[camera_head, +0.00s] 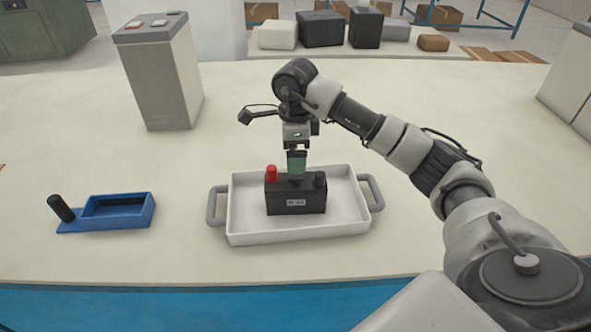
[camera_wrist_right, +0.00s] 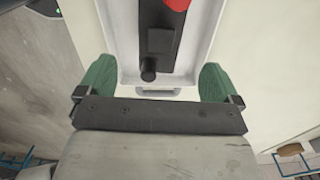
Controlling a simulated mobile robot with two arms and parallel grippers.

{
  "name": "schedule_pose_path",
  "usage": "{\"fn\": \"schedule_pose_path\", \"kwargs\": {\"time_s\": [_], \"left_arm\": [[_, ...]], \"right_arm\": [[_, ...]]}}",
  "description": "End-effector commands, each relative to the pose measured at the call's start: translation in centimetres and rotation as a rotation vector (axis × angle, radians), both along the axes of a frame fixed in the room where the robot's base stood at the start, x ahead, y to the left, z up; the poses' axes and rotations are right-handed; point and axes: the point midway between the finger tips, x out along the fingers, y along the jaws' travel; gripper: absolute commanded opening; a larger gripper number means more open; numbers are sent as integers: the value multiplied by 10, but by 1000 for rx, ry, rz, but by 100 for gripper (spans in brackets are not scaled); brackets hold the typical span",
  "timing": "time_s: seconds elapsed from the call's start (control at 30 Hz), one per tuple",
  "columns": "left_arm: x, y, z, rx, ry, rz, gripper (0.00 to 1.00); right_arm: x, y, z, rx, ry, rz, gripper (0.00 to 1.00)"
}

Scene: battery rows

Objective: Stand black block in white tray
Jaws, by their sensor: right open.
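The black block (camera_head: 296,198), with a red cap and a black cap on top and a small label on its front, stands upright inside the white tray (camera_head: 245,232). In the right wrist view the block (camera_wrist_right: 161,42) shows from above within the tray (camera_wrist_right: 205,48), between the fingers. My right gripper (camera_head: 296,162) is just above the block, fingers pointing down. Its green fingers (camera_wrist_right: 157,84) are apart with nothing between their tips. Whether the fingertips touch the block cannot be told. My left gripper is not in view.
A blue holder (camera_head: 140,212) with a black post lies left of the tray. A tall grey box (camera_head: 160,75) stands at the back left. Black, white and brown blocks (camera_head: 320,29) sit on a far table. The table right of the tray is clear beneath my arm.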

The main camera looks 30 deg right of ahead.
Motion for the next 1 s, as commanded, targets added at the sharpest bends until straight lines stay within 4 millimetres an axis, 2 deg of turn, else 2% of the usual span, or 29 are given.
{"fn": "schedule_pose_path", "kwargs": {"time_s": [0.1,0.27,1.0], "left_arm": [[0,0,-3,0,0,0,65],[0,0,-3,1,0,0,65],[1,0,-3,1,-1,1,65]], "right_arm": [[0,0,16,0,-2,-1,94],[0,0,26,0,1,-1,94],[0,0,27,0,1,-1,94]]}}
